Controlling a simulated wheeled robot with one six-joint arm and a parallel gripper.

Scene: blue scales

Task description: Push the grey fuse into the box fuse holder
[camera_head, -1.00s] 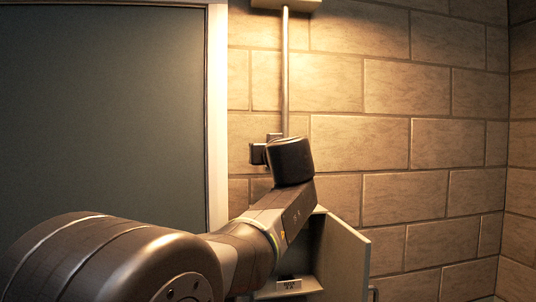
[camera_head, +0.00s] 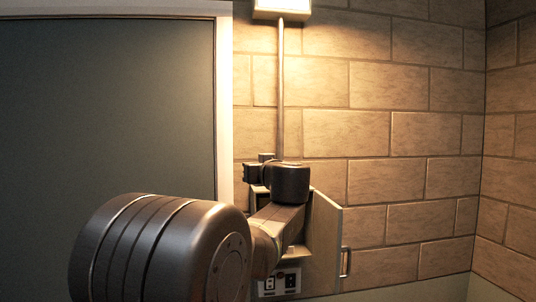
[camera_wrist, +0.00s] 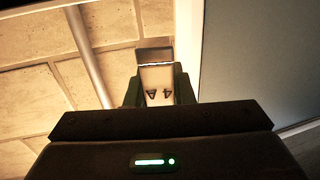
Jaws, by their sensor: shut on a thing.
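My gripper (camera_wrist: 159,88) is shut on a fuse in the wrist view. The fuse (camera_wrist: 157,78) has a pale body with an upside-down "4 A" marking and a grey metal cap at its far end. In the head view my gripper (camera_head: 255,172) is small and dark, in front of the wall near the top of an open wall box (camera_head: 259,190). My arm covers most of the box, and no fuse holder can be made out in either view.
The box's open door (camera_head: 325,240) sticks out on the right, with a handle (camera_head: 346,262). A panel with sockets or switches (camera_head: 278,282) shows low in the box. A conduit (camera_head: 281,100) runs up to a lit lamp (camera_head: 283,9). A large grey door (camera_head: 105,110) is on the left.

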